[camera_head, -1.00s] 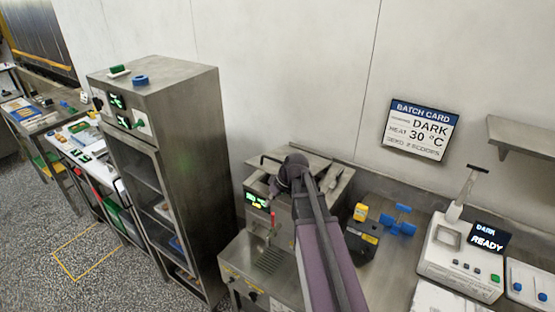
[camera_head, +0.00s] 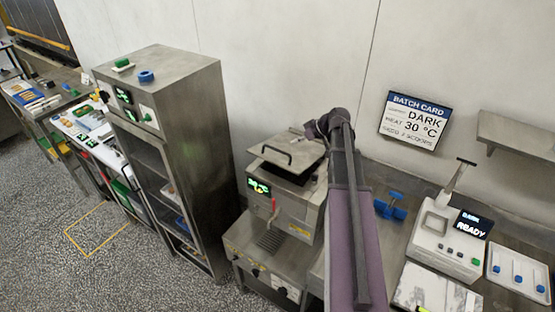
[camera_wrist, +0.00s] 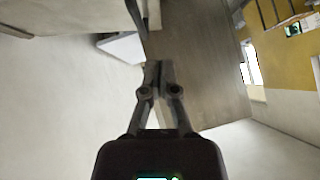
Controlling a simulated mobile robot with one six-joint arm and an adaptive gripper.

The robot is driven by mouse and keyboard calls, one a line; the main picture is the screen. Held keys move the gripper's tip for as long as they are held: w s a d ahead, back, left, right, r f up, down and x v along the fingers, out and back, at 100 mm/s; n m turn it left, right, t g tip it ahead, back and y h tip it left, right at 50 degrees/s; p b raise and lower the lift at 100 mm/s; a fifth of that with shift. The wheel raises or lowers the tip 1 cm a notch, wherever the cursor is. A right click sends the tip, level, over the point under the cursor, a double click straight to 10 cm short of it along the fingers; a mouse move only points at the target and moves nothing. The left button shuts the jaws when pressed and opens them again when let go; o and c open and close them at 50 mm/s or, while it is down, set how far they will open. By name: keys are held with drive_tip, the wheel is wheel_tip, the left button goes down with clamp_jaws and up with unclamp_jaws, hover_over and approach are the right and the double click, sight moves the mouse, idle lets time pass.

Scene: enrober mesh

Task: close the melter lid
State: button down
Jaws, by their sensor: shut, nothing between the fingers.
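The melter (camera_head: 297,212) is a steel box with a green display and a red-handled tap on its front. Its lid (camera_head: 300,143) is a flat steel plate with a dark bar handle (camera_head: 277,154). The lid sits tilted over the melter top, with a dark gap showing below its front and right side. In the wrist view my gripper (camera_wrist: 158,70) is shut, fingers together and empty, with a grey steel surface just beyond. In the head view my arm ends beside the lid's right edge; the fingertips are hidden, so I cannot tell whether they touch the lid.
A tall steel cabinet (camera_head: 185,150) stands left of the melter. Right of my arm are a blue valve-like part (camera_head: 391,207), a white device reading READY (camera_head: 443,240) and a tray (camera_head: 520,272). The wall with the batch card (camera_head: 415,120) is close behind.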

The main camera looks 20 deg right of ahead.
drive_tip(key=b, duration=0.7)
hover_over(274, 162)
drive_tip(key=d, duration=0.2)
drive_tip(key=f, duration=0.7)
drive_tip(key=shift+s+a+f, duration=0.15)
drive_tip(key=shift+a, duration=0.05)
drive_tip(key=shift+s+a+f+b, duration=0.15)
drive_tip(key=shift+a+f+b, duration=0.05)
drive_tip(key=shift+f+b, duration=0.7)
drive_tip(key=shift+s+a+f+b, duration=0.15)
drive_tip(key=shift+a+f+b, duration=0.05)
drive_tip(key=shift+f+b, duration=0.7)
drive_tip(key=shift+r, duration=0.1)
